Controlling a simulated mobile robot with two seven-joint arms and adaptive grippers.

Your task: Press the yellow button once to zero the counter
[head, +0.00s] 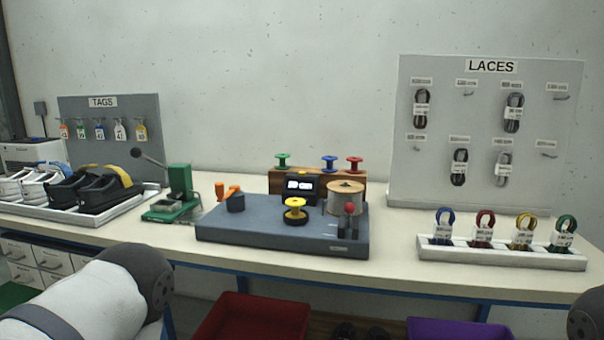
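The counter (301,190) is a small black box with a lit display on the grey winding base (240,222) in the middle of the bench. Its digits are too small to read surely. A small yellow button (302,173) shows on top of the counter, with nothing covering it. A yellow spool (295,205) sits on a black round mount just in front of the counter. Parts of my arms show at the lower left and right edges, well away from the counter. Neither gripper is in view.
An orange crank (228,192) is left of the counter; a large reel (346,198) and red-knobbed lever (350,209) are right. Green, blue and red spools stand on a wooden rack (262,181) behind. A green press (180,194) and a lace tray (500,257) flank the base.

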